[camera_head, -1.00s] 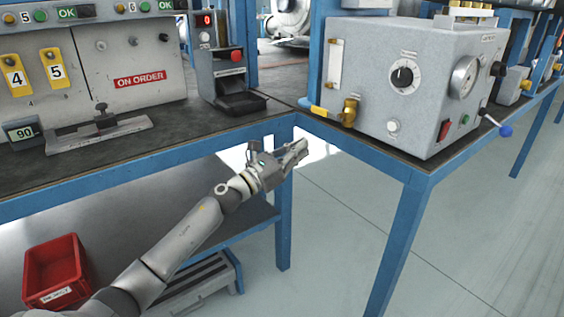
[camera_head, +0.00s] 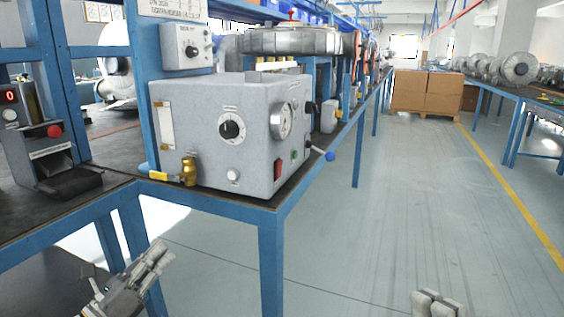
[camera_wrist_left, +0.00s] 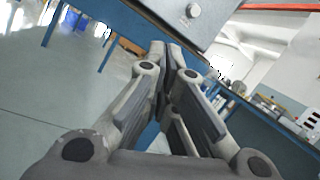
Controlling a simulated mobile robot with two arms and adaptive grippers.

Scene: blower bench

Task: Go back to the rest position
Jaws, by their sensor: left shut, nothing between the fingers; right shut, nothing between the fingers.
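My left gripper (camera_head: 156,258) is at the lower left of the head view, in front of the blue bench legs and below the bench top. It is shut and empty. In the left wrist view its two fingers (camera_wrist_left: 172,50) meet at the tips with nothing between them. My right gripper (camera_head: 438,300) shows only at the bottom edge of the head view, over the open floor. Its fingers are together and hold nothing; the rest of that arm is out of frame.
A grey test box (camera_head: 215,140) with a dial, gauge and blue-tipped lever stands on the blue-framed bench (camera_head: 250,213). A small device with a red button (camera_head: 54,131) is at left. Cardboard boxes (camera_head: 425,92) stand far back. The floor (camera_head: 410,200) right of the bench is clear.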

